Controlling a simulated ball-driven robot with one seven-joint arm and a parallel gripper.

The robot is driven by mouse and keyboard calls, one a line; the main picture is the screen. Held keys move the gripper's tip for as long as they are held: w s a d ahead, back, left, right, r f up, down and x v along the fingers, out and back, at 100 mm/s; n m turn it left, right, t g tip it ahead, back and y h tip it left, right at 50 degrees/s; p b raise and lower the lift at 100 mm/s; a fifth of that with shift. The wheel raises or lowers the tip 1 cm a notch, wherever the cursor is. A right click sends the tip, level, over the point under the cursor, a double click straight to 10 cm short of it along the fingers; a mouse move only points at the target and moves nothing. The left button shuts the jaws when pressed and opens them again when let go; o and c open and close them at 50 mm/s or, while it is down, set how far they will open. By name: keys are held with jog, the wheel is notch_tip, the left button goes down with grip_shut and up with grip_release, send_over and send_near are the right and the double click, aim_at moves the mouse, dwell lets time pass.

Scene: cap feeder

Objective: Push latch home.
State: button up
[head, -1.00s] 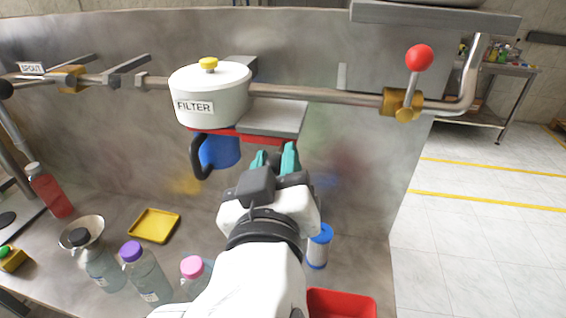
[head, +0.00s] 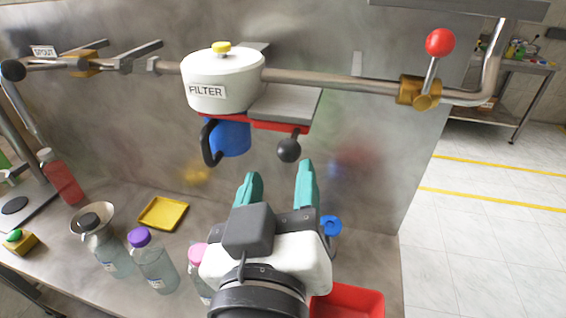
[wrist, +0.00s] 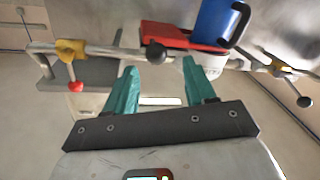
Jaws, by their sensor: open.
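A red latch plate (head: 262,123) sits under the white filter housing (head: 222,82) and a grey plate. A rod with a black ball knob (head: 289,149) hangs at the right end of the red plate. A blue cup (head: 232,138) with a black handle is below the housing. My gripper (head: 278,173) is open and empty, its teal fingers pointing toward the knob from just below in the picture. In the wrist view, the knob (wrist: 156,53) shows beyond the gap of my gripper (wrist: 162,70), beside the red plate (wrist: 180,37). I see no contact.
A horizontal pipe (head: 320,78) carries a brass valve with a red ball lever (head: 440,42) at right. Bottles, a yellow tray (head: 163,214) and a red bin (head: 350,301) stand on the bench below. A steel panel is behind.

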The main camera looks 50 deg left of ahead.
jog(key=shift+v, duration=1.95)
jog(key=w+d+f+m+g+h, duration=0.25)
jog(key=w+d+f+h, duration=0.3)
jog(key=d+f, duration=0.6)
jog(key=w+d+f+m+g+h, duration=0.2)
jog(key=w+d+f+m+h, duration=0.3)
jog(key=d+f, duration=0.7)
jog(key=s+d+f+m+g+h, duration=0.1)
jog(key=s+d+f+g+h, duration=0.2)
jog(key=d+f, duration=0.9)
jog(key=s+d+f+m+g, duration=0.2)
jog(key=s+d+f, duration=0.2)
jog(key=s, duration=0.3)
jog(key=s+d+f+m+g+y, duration=0.1)
jog(key=s+d+f+m+g, duration=0.1)
jog(key=s, duration=0.6)
jog(key=d+f+g, duration=0.1)
jog(key=d+f, duration=0.1)
jog(key=d, duration=0.1)
jog(key=shift+d, duration=0.35)
jog(key=shift+f+y, duration=0.1)
jog(key=shift+y, duration=0.15)
jog(key=shift+c, duration=0.2)
